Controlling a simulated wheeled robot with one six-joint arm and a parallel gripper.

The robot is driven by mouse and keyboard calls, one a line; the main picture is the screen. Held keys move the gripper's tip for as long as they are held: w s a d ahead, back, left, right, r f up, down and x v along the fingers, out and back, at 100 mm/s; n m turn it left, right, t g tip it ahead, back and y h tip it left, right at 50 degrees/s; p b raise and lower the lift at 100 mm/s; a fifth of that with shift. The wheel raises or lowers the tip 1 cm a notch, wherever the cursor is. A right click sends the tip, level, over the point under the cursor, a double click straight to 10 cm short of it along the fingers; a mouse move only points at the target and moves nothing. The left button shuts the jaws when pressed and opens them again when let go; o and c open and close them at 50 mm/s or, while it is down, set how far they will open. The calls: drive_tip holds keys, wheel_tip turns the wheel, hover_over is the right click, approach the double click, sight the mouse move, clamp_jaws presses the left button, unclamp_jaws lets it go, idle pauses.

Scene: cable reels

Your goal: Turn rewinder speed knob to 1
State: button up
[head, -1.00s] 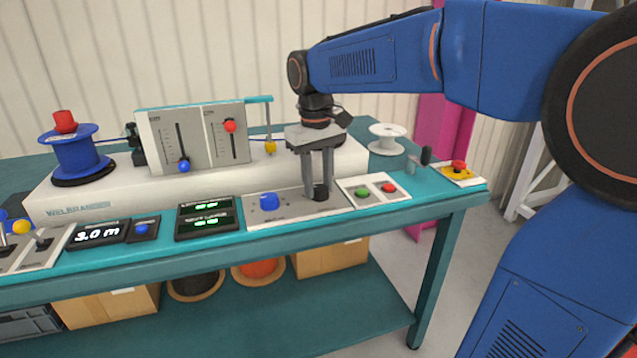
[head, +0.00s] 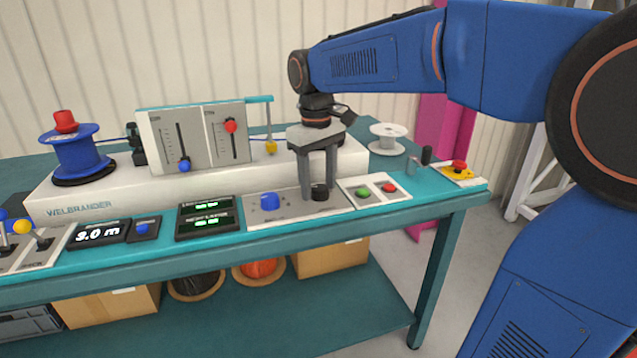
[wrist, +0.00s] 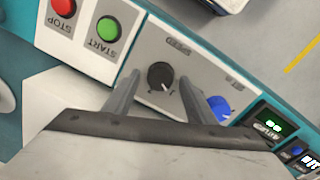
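A black round knob (head: 319,193) sits on a white control panel (head: 292,212) at the table's front edge. In the wrist view the knob (wrist: 160,76) carries a short white pointer mark at its lower right. My gripper (head: 318,190) points down over the knob. In the wrist view its two grey fingers (wrist: 160,78) stand apart, one on each side of the knob, with a visible gap on both sides. It looks open and holds nothing. A blue knob (head: 269,201) sits on the same panel to the left.
Green (head: 362,191) and red (head: 389,188) buttons are close on the right of the panel. Display boxes (head: 207,217) stand to its left. Behind is a white machine body (head: 110,199) with slider panels (head: 195,140). An emergency stop (head: 459,167) is at the right end.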

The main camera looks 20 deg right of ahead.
sight(317, 188)
wheel_tip(317, 188, up, 17)
drive_tip(key=shift+s+a+r, duration=0.15)
drive_tip(key=shift+a+r, duration=0.05)
drive_tip(key=shift+a, duration=0.15)
idle(0.5)
idle(0.3)
